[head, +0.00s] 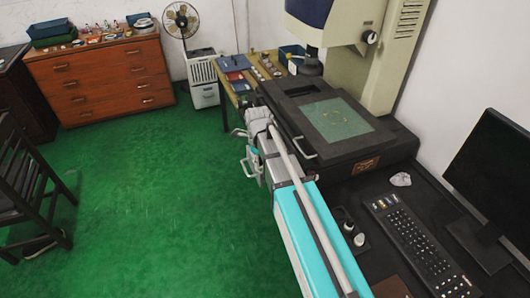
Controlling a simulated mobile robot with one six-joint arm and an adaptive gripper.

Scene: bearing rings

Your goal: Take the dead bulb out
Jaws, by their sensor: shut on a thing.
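The dead bulb cannot be made out. The measuring machine (345,150), with a black base, a lit greenish stage glass (338,122) and a cream column (377,75), stands at the right. My teal and grey arm reaches along its left side. My gripper (249,163) shows small and partly hidden at the arm's far end, beside the machine's front left edge and over the green floor. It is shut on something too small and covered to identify.
The black desk holds a keyboard (412,240), a monitor (495,180) and a crumpled clear item (401,179). A wooden table (243,99) with small parts stands behind. A drawer chest (112,80), a fan (181,20) and a chair (20,185) surround open green floor (150,200).

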